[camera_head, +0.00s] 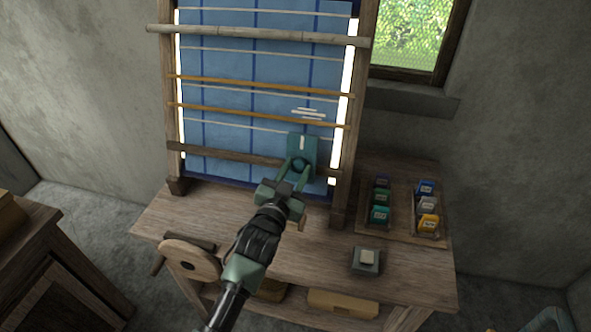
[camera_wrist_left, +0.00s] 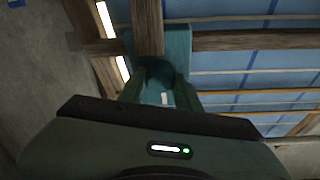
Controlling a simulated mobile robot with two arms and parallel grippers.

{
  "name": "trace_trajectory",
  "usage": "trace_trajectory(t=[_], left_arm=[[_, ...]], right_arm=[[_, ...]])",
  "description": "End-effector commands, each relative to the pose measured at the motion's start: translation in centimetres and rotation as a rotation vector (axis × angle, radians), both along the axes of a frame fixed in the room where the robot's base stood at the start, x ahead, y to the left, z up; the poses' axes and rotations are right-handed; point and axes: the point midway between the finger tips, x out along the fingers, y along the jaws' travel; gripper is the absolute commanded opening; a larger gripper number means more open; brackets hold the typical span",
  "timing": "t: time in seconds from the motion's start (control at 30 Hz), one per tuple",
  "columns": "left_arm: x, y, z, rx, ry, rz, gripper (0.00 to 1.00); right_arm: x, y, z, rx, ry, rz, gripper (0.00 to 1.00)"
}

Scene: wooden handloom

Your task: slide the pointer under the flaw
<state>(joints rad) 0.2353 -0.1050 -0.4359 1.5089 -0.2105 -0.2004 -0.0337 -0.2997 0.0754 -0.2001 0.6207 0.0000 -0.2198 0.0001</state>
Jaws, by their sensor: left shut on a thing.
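The pointer (camera_head: 303,148) is a teal plate with a white mark, at the lower right of the blue cloth (camera_head: 225,80) on the loom. My left gripper (camera_head: 299,166) is shut on the pointer's lower part. In the left wrist view the pointer (camera_wrist_left: 178,42) shows beyond the fingers (camera_wrist_left: 160,82), close to a wooden bar. The flaw (camera_head: 308,113), a patch of short white lines in the cloth, is above the pointer and slightly to its right. My right gripper is not in view.
The loom's right post (camera_head: 354,120) stands right of the pointer. Wooden bars (camera_head: 250,158) cross the cloth.

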Motion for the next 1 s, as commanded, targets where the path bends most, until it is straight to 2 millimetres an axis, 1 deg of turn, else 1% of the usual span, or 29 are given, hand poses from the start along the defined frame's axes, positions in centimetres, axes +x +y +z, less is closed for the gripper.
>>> trace_trajectory(t=[0.3, 0.33, 0.37, 0.4, 0.67, 0.77, 0.87, 1.0], left_arm=[[0.0, 0.0, 0.0, 0.001, 0.0, 0.0, 0.0], [0.0, 0.0, 0.0, 0.001, 0.0, 0.0, 0.42], [0.0, 0.0, 0.0, 0.001, 0.0, 0.0, 0.5], [0.0, 0.0, 0.0, 0.001, 0.0, 0.0, 0.55], [0.0, 0.0, 0.0, 0.0, 0.0, 0.0, 0.55], [-0.4, 0.2, -0.1, 0.0, 0.0, 0.001, 0.55], [-1.4, 0.7, -0.2, 0.0, 0.001, 0.001, 0.55], [-3.7, 1.6, -0.3, 0.0, 0.001, 0.0, 0.55]], right_arm=[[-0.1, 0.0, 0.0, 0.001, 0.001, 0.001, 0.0], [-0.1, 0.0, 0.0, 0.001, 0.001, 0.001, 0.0], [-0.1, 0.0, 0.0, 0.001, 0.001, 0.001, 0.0], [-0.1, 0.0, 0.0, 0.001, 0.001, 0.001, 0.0], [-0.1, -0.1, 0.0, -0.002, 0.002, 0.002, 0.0], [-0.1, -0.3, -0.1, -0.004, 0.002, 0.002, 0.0], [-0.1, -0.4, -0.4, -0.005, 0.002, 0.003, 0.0], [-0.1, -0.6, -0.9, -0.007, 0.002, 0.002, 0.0]])
